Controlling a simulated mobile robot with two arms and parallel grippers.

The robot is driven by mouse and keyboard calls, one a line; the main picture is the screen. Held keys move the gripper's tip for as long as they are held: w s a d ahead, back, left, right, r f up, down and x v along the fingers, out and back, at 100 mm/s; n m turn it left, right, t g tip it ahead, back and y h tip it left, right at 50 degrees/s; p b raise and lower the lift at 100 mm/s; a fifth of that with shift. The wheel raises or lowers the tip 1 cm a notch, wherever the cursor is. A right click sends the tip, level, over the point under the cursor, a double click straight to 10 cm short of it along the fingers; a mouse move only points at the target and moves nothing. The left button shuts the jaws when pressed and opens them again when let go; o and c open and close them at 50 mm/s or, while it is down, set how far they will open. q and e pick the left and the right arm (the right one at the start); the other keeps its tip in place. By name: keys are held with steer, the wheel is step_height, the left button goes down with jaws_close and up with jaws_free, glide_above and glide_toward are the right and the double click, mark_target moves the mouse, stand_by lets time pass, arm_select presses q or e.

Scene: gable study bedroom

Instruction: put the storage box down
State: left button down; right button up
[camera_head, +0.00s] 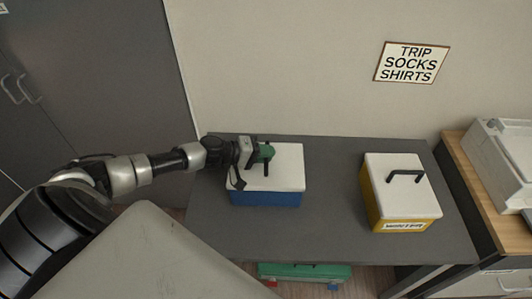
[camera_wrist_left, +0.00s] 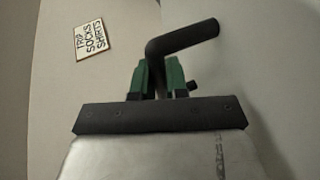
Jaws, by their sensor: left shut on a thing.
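The blue storage box (camera_head: 266,199) with a white lid is at the left part of the grey table (camera_head: 325,215). My left gripper (camera_head: 264,154) comes over its lid from the left and is shut on the box's black handle. In the left wrist view the green fingers (camera_wrist_left: 160,78) close around the black bent handle (camera_wrist_left: 188,37). I cannot tell whether the box's underside touches the tabletop. A second storage box, yellow with a white lid (camera_head: 407,208), a black handle and a front label, stands on the right part of the table. My right gripper is not in view.
Bare tabletop lies between the two boxes. A green box (camera_head: 305,272) shows below the table's front edge. A wooden-topped unit (camera_head: 470,175) with a pale machine (camera_head: 504,150) stands at the right. A sign (camera_head: 411,62) hangs on the wall; a grey cabinet (camera_head: 90,80) is at the left.

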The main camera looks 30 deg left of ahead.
arm_select(q)
steer(key=c, duration=1.1)
jaws_free()
steer(key=shift+s+a, duration=0.15)
steer(key=b+v, duration=0.1)
steer(key=v, duration=0.8)
steer(key=shift+s+a+r, duration=0.1)
steer(key=shift+s+r, duration=0.05)
steer(key=shift+s, duration=0.05)
steer(key=shift+v, duration=1.05)
